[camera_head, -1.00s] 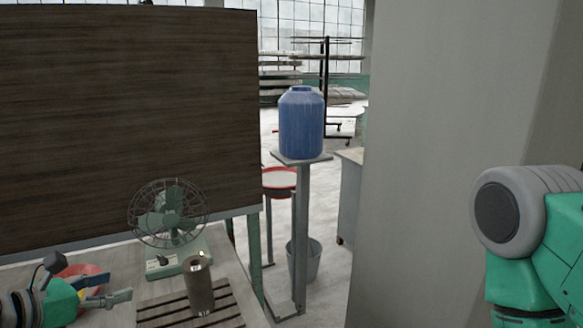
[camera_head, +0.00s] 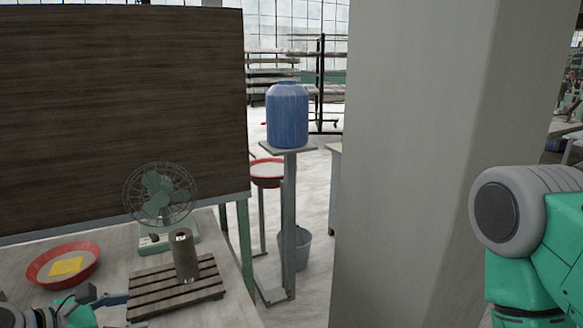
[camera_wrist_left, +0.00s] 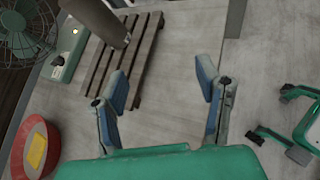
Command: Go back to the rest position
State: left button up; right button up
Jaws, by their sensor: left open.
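My left gripper (camera_head: 128,311) is at the bottom left of the head view, low over the front of the table. It also shows in the left wrist view (camera_wrist_left: 161,85), with its two blue-padded fingers apart and nothing between them. A grey-brown cylinder (camera_head: 185,256) stands upright on a slatted wooden rack (camera_head: 150,292), beyond the gripper. In the wrist view, the cylinder (camera_wrist_left: 98,20) and rack (camera_wrist_left: 141,60) lie ahead of the fingers, apart from them. My right arm (camera_head: 535,225) shows at the right edge of the head view; its gripper is out of frame.
A red bowl (camera_head: 38,266) with a yellow block (camera_head: 66,266) sits left on the table (camera_head: 210,222). A green fan (camera_head: 158,198) stands behind the rack. A blue barrel (camera_head: 287,115) stands on a post beyond the table. A grey pillar (camera_head: 415,150) stands right of centre.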

pick_arm(q)
jog(key=s+d+f+m+g+y+b, duration=0.1)
jog(key=s+d+f+m+g+b, duration=0.15)
jog(key=s+f+m, duration=0.55)
jog(key=s+d+f+m+g+y+b, duration=0.15)
jog(key=s+d+f+m+g, duration=0.35)
jog(key=f, duration=0.6)
jog(key=s+a+f+m+g+y+b, duration=0.1)
jog(key=s+a+f+m+y+b, duration=0.1)
jog(key=s+f+m, duration=0.3)
jog(key=s+a+f+m+y+b, duration=0.2)
jog(key=s+f+m, duration=0.3)
jog(key=s+m, duration=0.4)
jog(key=shift+s+a+f+g, duration=0.15)
jog(key=shift+s+a+g, duration=0.2)
jog(key=shift+s, duration=0.2)
